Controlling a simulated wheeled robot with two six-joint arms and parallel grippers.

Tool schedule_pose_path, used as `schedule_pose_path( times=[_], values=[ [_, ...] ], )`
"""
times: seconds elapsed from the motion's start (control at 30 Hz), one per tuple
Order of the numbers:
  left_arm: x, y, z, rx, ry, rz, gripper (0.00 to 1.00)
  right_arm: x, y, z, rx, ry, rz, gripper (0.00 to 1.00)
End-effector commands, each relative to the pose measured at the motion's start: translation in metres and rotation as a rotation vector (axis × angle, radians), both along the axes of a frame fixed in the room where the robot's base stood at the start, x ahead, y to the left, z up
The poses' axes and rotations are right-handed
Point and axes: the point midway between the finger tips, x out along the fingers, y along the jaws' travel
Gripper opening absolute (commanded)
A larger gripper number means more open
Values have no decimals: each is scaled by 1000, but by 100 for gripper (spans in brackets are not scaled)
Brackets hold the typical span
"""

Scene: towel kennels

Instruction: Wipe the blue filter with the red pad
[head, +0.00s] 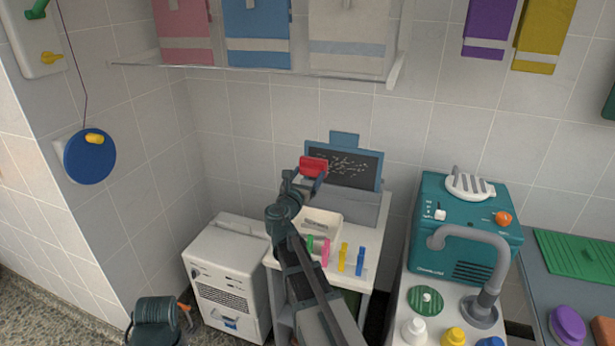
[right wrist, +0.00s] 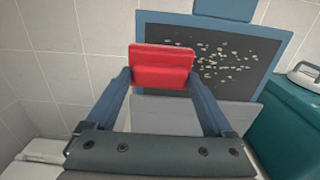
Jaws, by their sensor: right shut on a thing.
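The blue filter (head: 378,172) is a blue frame with a dark panel strewn with pale flecks. It stands upright against the back wall on a grey base; the right wrist view shows it too (right wrist: 225,62). The red pad (head: 313,166) is held in my right gripper (head: 314,177), whose fingers are shut on its two sides. In the right wrist view the pad (right wrist: 160,66) covers the panel's lower left part; whether it touches the panel I cannot tell. Pale flecks show across the middle and right of the panel. My left gripper is not in view.
A teal machine (head: 450,215) with a grey hose stands close on the right. A white box-like unit (head: 228,275) stands on the left. A cream tray (head: 322,222) and coloured clips (head: 343,258) lie on the stand below the filter. A towel shelf (head: 260,70) hangs above.

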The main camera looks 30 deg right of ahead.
Motion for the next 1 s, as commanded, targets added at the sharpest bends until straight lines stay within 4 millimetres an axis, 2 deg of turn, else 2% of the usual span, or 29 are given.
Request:
schedule_pose_path(
  times=[1.0],
  values=[
    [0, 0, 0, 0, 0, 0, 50, 13, -15, 0, 0, 0, 0, 42]
  ],
)
